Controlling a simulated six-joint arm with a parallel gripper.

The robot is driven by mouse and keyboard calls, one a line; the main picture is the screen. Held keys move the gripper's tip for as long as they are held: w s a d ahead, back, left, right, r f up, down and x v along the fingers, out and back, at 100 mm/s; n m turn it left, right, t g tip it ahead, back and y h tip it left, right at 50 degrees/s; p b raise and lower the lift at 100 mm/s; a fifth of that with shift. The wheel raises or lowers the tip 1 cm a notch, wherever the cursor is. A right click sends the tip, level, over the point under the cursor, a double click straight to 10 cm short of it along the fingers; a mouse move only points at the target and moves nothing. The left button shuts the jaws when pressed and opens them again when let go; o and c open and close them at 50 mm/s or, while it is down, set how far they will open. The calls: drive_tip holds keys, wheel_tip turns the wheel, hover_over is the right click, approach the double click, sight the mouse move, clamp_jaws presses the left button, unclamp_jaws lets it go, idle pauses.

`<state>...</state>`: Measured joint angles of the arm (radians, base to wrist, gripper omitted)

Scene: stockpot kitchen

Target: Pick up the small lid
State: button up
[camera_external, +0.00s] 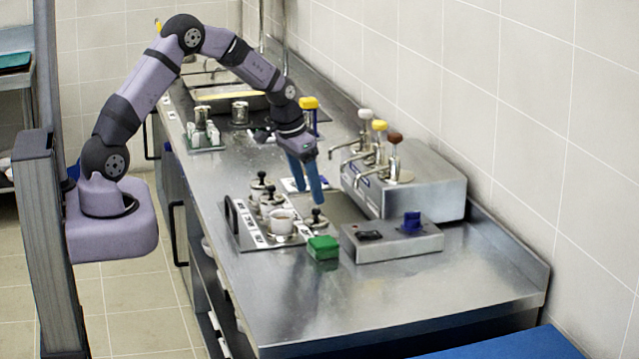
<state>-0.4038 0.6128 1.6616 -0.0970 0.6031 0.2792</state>
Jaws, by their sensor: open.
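Several small metal lids with black knobs are grouped on the steel counter around a labelled rack. One small lid (317,222) is at the group's right, just behind the green block. Others, such as the lid (262,184) at the back, are farther left. I cannot tell which one the task means. My gripper (311,202) has two long blue fingers pointing down, spread apart and empty. The fingertips are just above and behind the right-hand lid in the picture. I cannot tell the exact gap.
A green block (323,248) and a grey control box (392,240) are close by. A pump dispenser (425,185) stands along the wall. The counter's front is clear.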

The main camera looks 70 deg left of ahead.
sight(316, 210)
drive_tip(key=shift+p+x, duration=1.8)
drive_tip(key=shift+x, duration=1.7)
drive_tip(key=shift+d, duration=0.25)
drive_tip(key=shift+c, duration=0.6)
drive_tip(key=c, duration=0.8)
